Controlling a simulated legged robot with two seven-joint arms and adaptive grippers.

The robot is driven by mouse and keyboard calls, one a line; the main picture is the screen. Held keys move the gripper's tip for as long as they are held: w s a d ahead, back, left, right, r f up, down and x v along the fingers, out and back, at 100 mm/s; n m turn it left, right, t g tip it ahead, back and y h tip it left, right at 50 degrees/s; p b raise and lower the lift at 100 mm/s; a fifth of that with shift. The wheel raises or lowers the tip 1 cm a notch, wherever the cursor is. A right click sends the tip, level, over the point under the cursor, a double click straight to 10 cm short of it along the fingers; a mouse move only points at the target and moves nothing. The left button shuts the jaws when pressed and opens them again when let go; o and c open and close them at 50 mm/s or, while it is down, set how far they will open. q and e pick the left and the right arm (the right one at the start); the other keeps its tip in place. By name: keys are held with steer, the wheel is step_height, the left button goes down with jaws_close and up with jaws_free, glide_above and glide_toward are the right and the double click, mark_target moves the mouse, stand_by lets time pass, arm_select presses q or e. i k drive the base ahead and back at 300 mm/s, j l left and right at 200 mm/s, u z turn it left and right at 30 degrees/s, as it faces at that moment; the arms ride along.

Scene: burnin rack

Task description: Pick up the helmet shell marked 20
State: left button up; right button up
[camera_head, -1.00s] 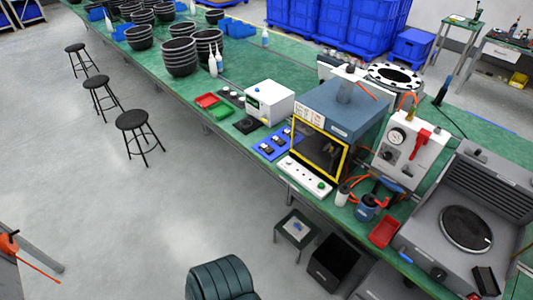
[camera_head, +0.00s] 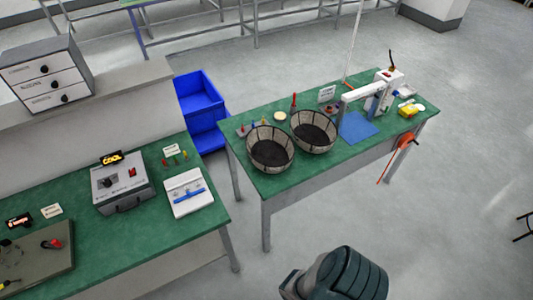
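Two round, open, bowl-like shells with dark insides and pale gridded walls stand side by side on a green-topped table. The left shell (camera_head: 270,148) is near the table's left end, and the right shell (camera_head: 313,132) is just beside it, slightly farther back. I cannot read a number 20 on either one. Neither of my grippers is in view.
The green table (camera_head: 262,186) also holds a white press-like device (camera_head: 381,92), a blue mat (camera_head: 357,127) and small tools. Another green bench (camera_head: 110,228) with a control box (camera_head: 123,183) stands at left. Blue bins (camera_head: 200,105) stand between them. Grey floor is open in front.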

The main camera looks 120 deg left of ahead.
mark_target(270, 148)
steer(key=k+j+u, duration=0.1)
steer(key=u, duration=3.85)
steer(key=i+l+u, duration=0.15)
steer(key=l, duration=0.25)
steer(key=i, duration=0.1)
